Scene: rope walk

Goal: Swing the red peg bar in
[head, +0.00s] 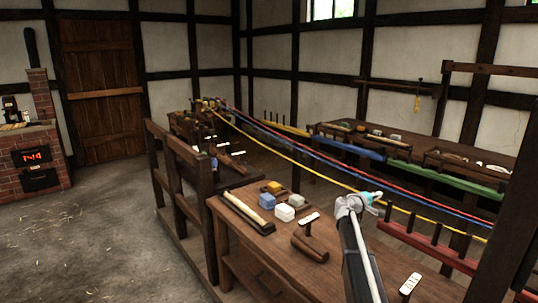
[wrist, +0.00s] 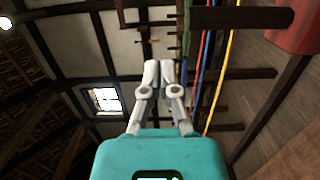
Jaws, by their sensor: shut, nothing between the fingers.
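The red peg bar (head: 425,246) runs along the right side of the head view, with several dark upright pegs on it, and its far right end passes behind a dark post. In the wrist view a red block, seemingly part of this bar (wrist: 297,28), shows at the upper right with a dark peg pointing left from it. My gripper (head: 376,197) is shut and empty, in the air just left of and above the bar's left end, apart from it. In the wrist view its closed fingers (wrist: 158,72) touch nothing.
A green bar (head: 455,178), blue bar (head: 348,147) and yellow bar (head: 288,128) lie farther along. Red, blue and yellow ropes (head: 300,163) stretch past my gripper. A wooden bench (head: 235,222) with blocks and a mallet (head: 310,244) stands below left. Open floor (head: 85,245) is at left.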

